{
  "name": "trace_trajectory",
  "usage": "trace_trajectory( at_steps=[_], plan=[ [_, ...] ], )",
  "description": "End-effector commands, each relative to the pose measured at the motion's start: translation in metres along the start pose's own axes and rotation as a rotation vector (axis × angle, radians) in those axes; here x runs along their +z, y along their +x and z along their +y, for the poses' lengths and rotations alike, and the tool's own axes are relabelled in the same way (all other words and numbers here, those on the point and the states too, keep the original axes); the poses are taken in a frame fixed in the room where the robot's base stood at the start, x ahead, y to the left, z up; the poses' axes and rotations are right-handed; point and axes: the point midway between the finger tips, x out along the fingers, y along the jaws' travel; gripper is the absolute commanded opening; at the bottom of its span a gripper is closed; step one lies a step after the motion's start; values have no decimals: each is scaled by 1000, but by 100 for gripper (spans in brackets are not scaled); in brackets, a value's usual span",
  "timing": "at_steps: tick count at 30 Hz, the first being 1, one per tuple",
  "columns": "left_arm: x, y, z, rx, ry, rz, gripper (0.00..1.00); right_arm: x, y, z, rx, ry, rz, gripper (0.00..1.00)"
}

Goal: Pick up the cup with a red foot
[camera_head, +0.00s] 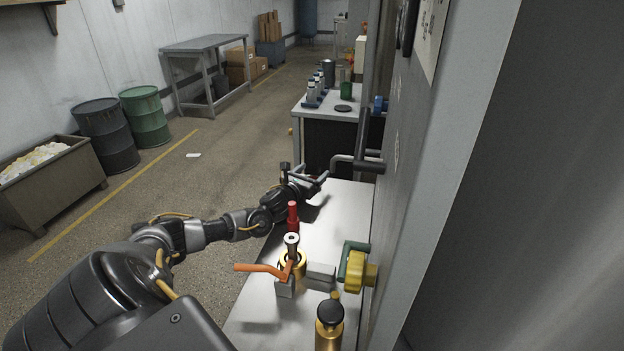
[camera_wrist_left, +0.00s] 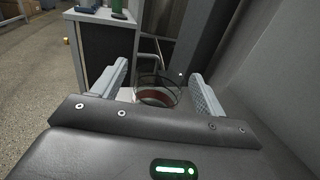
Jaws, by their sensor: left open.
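In the left wrist view, the cup with a red foot (camera_wrist_left: 154,97) is a clear, see-through vessel with a thin dark rim and a red and white lower part. It shows between the two grey fingers of my left gripper (camera_wrist_left: 160,74), with gaps on both sides. The palm edge hides its lowest part. In the head view, my left gripper (camera_head: 312,182) is at the far end of the light bench top; I cannot make out the cup there. The left gripper is open and holds nothing. My right gripper is out of view.
The light bench (camera_head: 338,225) carries a red-topped item (camera_head: 293,217), a valve with an orange lever (camera_head: 262,269) and a black-capped brass cylinder (camera_head: 329,325). A wall with a bent grey handle (camera_head: 350,161) and a yellow knob (camera_head: 361,271) bounds the right. A dark-fronted table (camera_head: 325,99) stands beyond.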

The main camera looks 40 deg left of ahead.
Motion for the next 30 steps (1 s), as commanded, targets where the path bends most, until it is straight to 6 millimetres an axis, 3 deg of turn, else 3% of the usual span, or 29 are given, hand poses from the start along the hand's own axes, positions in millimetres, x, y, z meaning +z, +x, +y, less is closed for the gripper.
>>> trace_trajectory(
  at_steps=[6, 14, 25, 30],
  plan=[
    [0, 24, 0, -1, 0, 0, 73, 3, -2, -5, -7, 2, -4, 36],
    [-1, 26, 0, -1, 1, 1, 73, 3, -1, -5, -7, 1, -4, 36],
    [-1, 26, 0, -1, 1, 1, 24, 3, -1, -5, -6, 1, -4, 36],
    [0, 26, 0, -1, 1, 0, 23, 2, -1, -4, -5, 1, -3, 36]
  ],
)
